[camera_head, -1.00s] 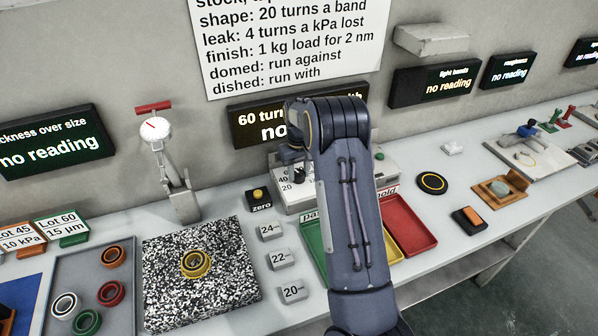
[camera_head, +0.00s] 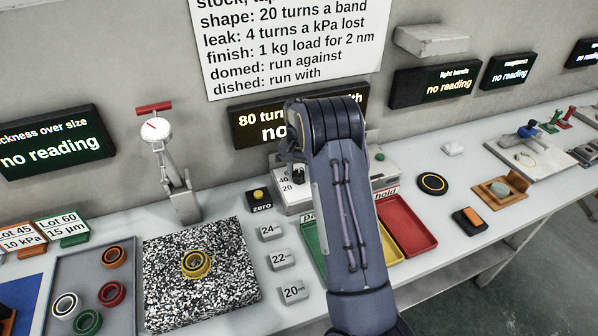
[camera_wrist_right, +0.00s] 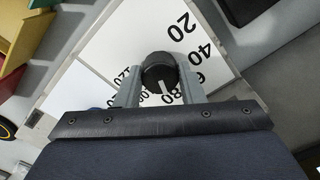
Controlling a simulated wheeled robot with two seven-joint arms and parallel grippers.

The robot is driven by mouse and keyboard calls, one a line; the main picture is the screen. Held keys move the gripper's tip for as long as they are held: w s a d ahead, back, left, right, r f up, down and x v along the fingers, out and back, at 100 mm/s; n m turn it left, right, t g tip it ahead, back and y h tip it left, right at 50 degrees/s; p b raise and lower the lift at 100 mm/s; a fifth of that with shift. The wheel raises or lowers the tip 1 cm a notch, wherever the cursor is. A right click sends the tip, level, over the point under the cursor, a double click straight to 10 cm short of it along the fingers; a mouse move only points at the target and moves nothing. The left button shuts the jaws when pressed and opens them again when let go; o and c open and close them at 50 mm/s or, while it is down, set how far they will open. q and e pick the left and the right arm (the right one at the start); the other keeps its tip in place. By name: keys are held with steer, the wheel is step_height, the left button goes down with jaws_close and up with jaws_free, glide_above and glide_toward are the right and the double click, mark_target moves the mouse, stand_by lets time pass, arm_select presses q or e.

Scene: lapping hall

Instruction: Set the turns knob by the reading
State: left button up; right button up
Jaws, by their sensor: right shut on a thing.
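The turns knob (camera_wrist_right: 158,75) is a round black knob with a white pointer line, on a white dial plate (camera_wrist_right: 125,40) marked 20, 40, 80, 120 and others. In the right wrist view the pointer lies toward the 80 mark. My right gripper (camera_wrist_right: 158,88) is shut on the knob, one finger on each side. In the head view my right arm covers most of the dial box (camera_head: 388,170), and the gripper (camera_head: 298,170) shows beside the dial's 40 and 20 marks. The display (camera_head: 262,112) above reads "80 turn…", partly hidden by my arm. My left gripper is not in view.
A wall sheet (camera_head: 290,40) reads "shape: 20 turns a band", "leak: 4 turns a kPa lost". Green and red trays (camera_head: 408,225) lie by my arm. A gauge (camera_head: 157,130) stands left, behind a speckled plate (camera_head: 165,290) holding a yellow ring (camera_head: 196,264).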

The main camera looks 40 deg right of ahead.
mark_target(299, 174)
steer(key=shift+w+r, duration=0.1)
stand_by(0.4)
steer(key=o, duration=1)
step_height(299, 174, up, 7)
steer(key=shift+r+b, duration=0.2)
steer(key=shift+b, duration=0.15)
steer(key=shift+r, duration=0.15)
